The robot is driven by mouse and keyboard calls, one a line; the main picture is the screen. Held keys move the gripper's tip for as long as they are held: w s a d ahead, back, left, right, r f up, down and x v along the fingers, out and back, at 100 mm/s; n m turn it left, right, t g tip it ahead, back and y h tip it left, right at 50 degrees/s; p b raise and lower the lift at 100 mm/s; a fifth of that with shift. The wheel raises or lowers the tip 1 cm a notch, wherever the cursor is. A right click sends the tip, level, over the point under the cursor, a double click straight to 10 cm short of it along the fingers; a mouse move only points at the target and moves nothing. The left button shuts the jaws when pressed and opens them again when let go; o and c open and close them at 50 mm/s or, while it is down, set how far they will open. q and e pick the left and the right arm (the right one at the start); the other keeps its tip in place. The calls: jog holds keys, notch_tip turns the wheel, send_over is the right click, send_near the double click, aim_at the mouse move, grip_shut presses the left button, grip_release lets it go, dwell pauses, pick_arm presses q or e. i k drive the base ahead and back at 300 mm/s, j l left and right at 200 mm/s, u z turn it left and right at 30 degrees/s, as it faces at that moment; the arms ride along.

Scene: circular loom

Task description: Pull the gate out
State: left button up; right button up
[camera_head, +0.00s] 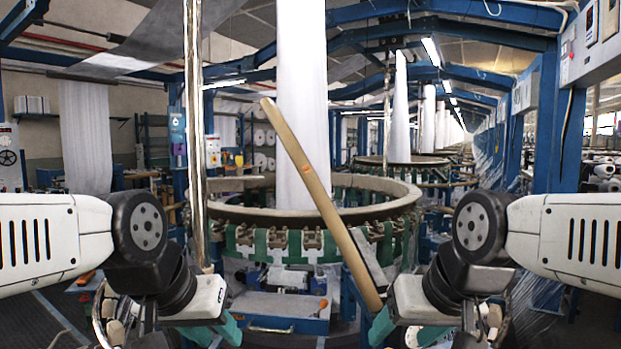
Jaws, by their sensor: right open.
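The circular loom (235,213) stands ahead, a pale ring over green straps and metal blocks, with a white fabric column rising from its middle. A long tan bar (315,185) with an orange mark leans across its front, from upper left to lower right; it may be the gate, but I cannot tell for sure. My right gripper (405,330) is open at the lower right, its teal fingertip close to the bar's lower end in the picture; I cannot tell if they touch. My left gripper (212,333) is at the lower left, apart from the bar, its jaws mostly hidden.
A shiny vertical pole (194,130) stands left of the fabric column. A blue frame with a tray and an orange-handled tool (322,306) sits low under the loom. Blue posts and more looms stand behind at the right. Grey floor (50,320) shows at the lower left.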

aim_at(270, 312)
jog(key=i+j+u, duration=0.2)
jog(key=i+u, duration=0.15)
jog(key=u, duration=0.15)
jog(key=i+j+u, duration=0.1)
jog(key=i+u, duration=0.25)
jog(key=u, duration=0.15)
